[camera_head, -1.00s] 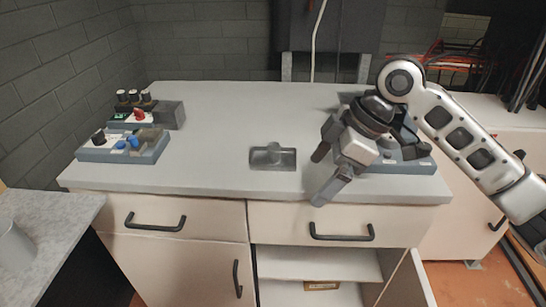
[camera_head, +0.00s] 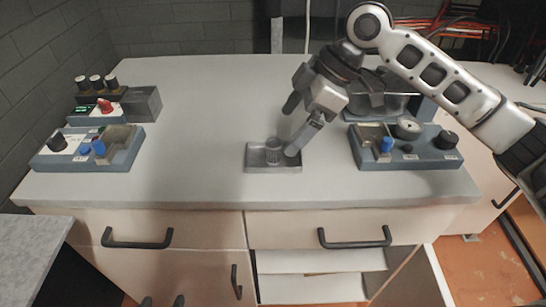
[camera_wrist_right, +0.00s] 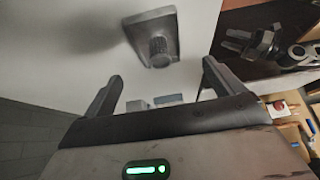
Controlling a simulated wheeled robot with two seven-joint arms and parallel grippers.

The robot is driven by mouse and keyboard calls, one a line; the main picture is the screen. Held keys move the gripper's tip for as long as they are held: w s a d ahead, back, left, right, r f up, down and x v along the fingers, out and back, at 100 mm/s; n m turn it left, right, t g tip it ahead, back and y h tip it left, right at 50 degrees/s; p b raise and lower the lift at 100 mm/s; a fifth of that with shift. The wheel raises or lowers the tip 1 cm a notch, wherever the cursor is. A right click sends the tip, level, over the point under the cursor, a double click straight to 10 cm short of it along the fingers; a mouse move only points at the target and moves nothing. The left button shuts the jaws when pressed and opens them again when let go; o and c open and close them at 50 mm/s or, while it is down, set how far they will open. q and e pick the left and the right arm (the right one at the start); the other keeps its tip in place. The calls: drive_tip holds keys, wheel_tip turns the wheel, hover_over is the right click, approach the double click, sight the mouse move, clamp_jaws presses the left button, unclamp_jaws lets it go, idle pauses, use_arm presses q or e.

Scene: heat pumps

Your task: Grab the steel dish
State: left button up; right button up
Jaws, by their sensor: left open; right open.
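The steel dish (camera_head: 260,164) is a shallow grey rectangular tray on the middle of the light worktop, near its front edge. A small ribbed grey cylinder (camera_head: 273,150) stands in it. In the right wrist view the dish (camera_wrist_right: 137,25) and the cylinder (camera_wrist_right: 158,52) lie beyond my fingers. My right gripper (camera_head: 291,127) is open and empty at the dish's right side. One finger overlaps the dish's right part in the head view; I cannot tell whether it touches. My left gripper (camera_head: 163,301) shows only its two separated tips at the bottom edge.
Blue-grey control boxes with knobs stand on the left (camera_head: 88,148) and right (camera_head: 405,147) of the worktop. A clear container (camera_head: 385,103) is behind the right box, partly hidden by my right arm. Drawer handles (camera_head: 137,240) project at the front. The worktop left of the dish is clear.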

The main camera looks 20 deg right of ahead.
sight(280, 148)
drive_tip(key=shift+x, duration=0.85)
drive_tip(key=shift+d+f+x, duration=0.1)
drive_tip(key=shift+d+x, duration=0.1)
drive_tip(key=shift+x, duration=0.7)
drive_tip(key=shift+d+f+x, duration=0.1)
drive_tip(key=shift+d+x, duration=0.05)
drive_tip(key=shift+x, duration=0.7)
drive_tip(key=shift+d+f+x, duration=0.1)
drive_tip(key=shift+d+x, duration=0.1)
drive_tip(key=shift+x, duration=0.7)
drive_tip(key=c, duration=1.2)
